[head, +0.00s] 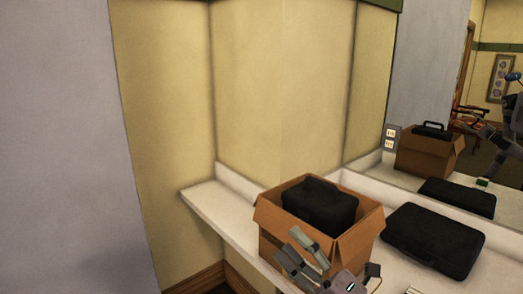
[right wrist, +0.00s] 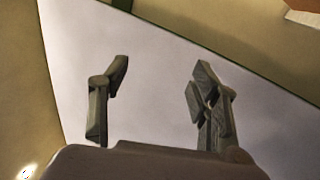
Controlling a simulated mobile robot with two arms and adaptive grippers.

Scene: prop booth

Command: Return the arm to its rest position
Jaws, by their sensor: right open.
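My right gripper (head: 297,254) is low in the head view, in front of the open cardboard box (head: 286,248), and overlaps its front side in the picture. Its fingers are apart with nothing between them. In the right wrist view the gripper (right wrist: 160,90) also shows open and empty, with walls behind it. My left gripper is not in view.
The box stands on a white counter (head: 215,208) with a black case (head: 320,200) inside it. Another black case (head: 434,238) lies flat to the right. A mirror behind reflects the box (head: 425,160). A grey wall (head: 60,150) fills the left.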

